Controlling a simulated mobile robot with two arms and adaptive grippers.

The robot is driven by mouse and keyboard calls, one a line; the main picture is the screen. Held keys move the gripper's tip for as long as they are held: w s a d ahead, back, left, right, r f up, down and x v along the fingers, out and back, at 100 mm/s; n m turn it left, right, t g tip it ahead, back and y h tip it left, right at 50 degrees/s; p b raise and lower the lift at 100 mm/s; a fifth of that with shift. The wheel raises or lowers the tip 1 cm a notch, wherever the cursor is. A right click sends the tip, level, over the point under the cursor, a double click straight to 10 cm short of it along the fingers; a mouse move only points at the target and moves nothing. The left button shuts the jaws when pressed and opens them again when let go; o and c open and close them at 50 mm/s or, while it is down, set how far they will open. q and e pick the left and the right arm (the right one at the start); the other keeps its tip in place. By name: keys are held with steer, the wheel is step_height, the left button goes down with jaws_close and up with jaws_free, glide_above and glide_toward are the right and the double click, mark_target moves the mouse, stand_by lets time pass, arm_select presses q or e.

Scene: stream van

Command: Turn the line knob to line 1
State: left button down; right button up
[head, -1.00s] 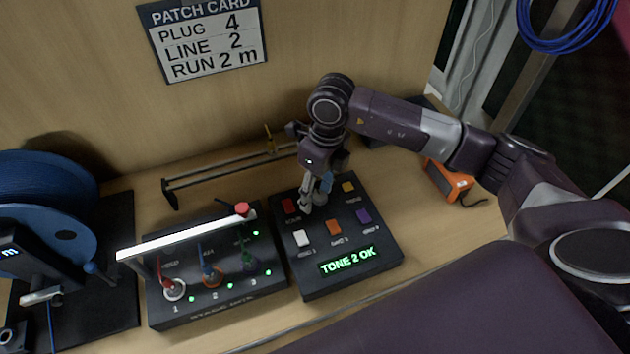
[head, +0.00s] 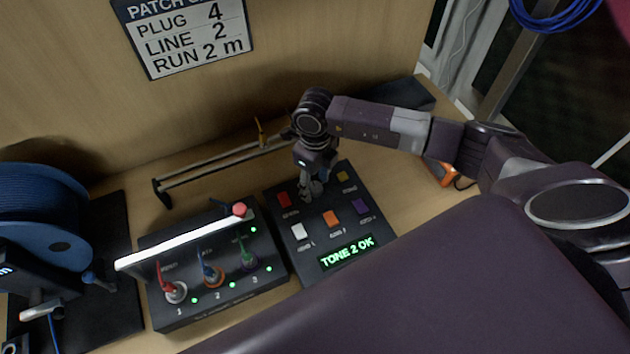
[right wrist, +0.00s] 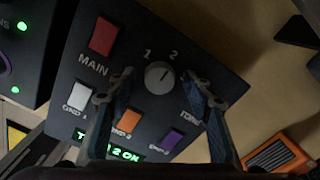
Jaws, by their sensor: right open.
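The line knob (right wrist: 159,77) is a small round grey dial on a black panel (right wrist: 75,125), between the marks 1 and 2 in the right wrist view. Its pointer line appears turned toward the 2. My right gripper (right wrist: 159,84) is open, with its blue-padded fingers on either side of the knob and gaps showing between. In the head view my right gripper (head: 312,192) is low over the panel and hides the knob. The panel's green display (head: 346,252) reads TONE 2 OK. My left gripper is not in view.
The panel has red (head: 284,199), white, orange, purple and yellow buttons around the knob. A plug box (head: 216,306) with a white bar stands to its left, and a blue cable reel (head: 40,225) further left. A rail (head: 215,165) lies behind. An orange device (head: 441,172) sits right.

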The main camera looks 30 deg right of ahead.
steer(key=shift+c, duration=0.6)
steer(key=c, duration=1)
steer(key=shift+w+f+n+b, duration=0.1)
steer(key=shift+n+b, duration=0.4)
steer(key=shift+b, duration=0.3)
steer(key=shift+c, duration=0.2)
steer(key=n+b, duration=0.8)
steer(key=b, duration=0.2)
arm_select(q)
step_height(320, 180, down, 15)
steer(key=b, duration=0.3)
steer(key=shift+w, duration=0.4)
arm_select(e)
steer(key=shift+r+n, duration=0.2)
steer(key=shift+n, duration=1.4)
steer(key=o, duration=1.2)
steer(key=shift+c, duration=0.2)
